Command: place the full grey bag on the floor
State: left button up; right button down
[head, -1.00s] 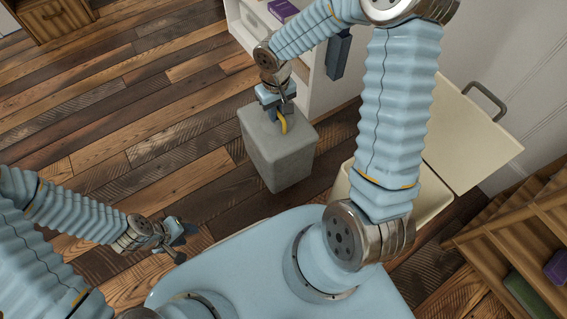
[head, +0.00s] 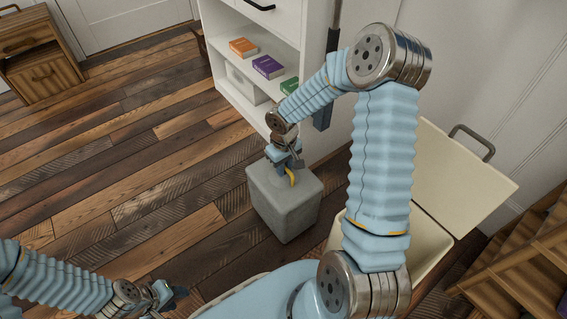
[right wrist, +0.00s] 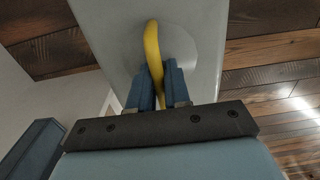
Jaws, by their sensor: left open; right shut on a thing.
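The full grey bag (head: 284,208) is a boxy grey block with a yellow handle on top, in the middle of the head view. My right gripper (head: 289,165) is above it, shut on the yellow handle (right wrist: 152,55), which passes between the two blue fingers in the right wrist view. The bag looks upright; whether its base touches the plank floor (head: 130,180) I cannot tell. My left gripper (head: 168,298) is open and empty at the lower left of the head view, apart from the bag.
A white shelf unit (head: 308,45) with several books stands behind the bag. A cream bin (head: 433,240) with its lid open stands to the right. Wooden shelving (head: 520,265) is at lower right, a wooden cabinet (head: 45,75) at far upper left. The floor left of the bag is clear.

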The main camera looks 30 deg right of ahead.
jog(key=shift+f, duration=1.1)
jog(key=shift+f+b, duration=0.15)
jog(key=shift+b, duration=0.15)
jog(key=c, duration=1.1)
grip_release()
